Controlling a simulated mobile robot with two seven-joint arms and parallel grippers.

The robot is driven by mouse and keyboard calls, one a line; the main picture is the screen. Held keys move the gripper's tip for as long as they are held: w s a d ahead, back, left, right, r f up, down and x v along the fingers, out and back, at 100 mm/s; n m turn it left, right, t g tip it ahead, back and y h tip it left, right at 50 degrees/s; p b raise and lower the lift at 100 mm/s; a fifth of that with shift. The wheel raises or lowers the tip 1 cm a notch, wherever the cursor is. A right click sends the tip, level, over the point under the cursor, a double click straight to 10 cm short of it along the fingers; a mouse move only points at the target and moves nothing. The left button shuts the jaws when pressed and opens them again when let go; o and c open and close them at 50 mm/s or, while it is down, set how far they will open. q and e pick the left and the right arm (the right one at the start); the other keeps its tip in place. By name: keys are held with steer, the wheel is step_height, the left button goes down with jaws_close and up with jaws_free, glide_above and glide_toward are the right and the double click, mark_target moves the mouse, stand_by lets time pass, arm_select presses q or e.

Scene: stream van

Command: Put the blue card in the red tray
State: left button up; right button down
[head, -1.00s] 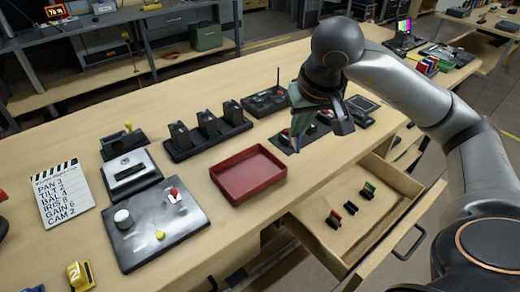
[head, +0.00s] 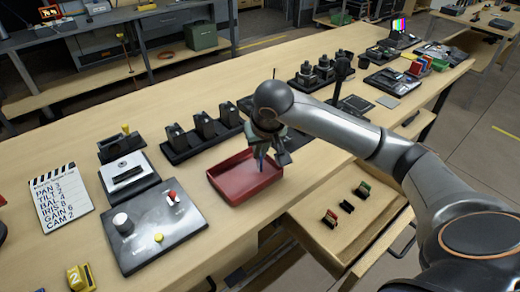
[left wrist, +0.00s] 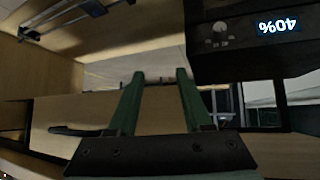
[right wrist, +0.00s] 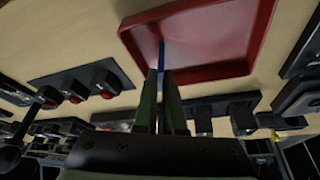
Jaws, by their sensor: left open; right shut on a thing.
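The red tray (head: 228,181) lies on the wooden bench, and its rim also shows in the right wrist view (right wrist: 262,40). My right gripper (head: 268,152) is over the tray's right part. It is shut on the blue card (right wrist: 161,56), which shows edge-on as a thin blue strip between the fingertips, pointing at the tray. In the head view the card (head: 261,162) is partly hidden by the gripper. I cannot tell whether it touches the tray floor. My left gripper (left wrist: 160,88) is open and empty, away from the tray; the head view does not show it.
An open drawer (head: 330,241) with several small coloured items juts out below the bench edge, right of the tray. A control panel (head: 150,245) stands left of the tray, and a row of black devices (head: 203,127) behind it.

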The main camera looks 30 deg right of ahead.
steer(key=shift+f, duration=0.15)
steer(key=c, duration=1)
jaws_free()
steer(key=shift+r, duration=0.4)
steer(key=v, duration=1.1)
steer(key=shift+s+r, duration=0.25)
steer(key=shift+a, duration=0.1)
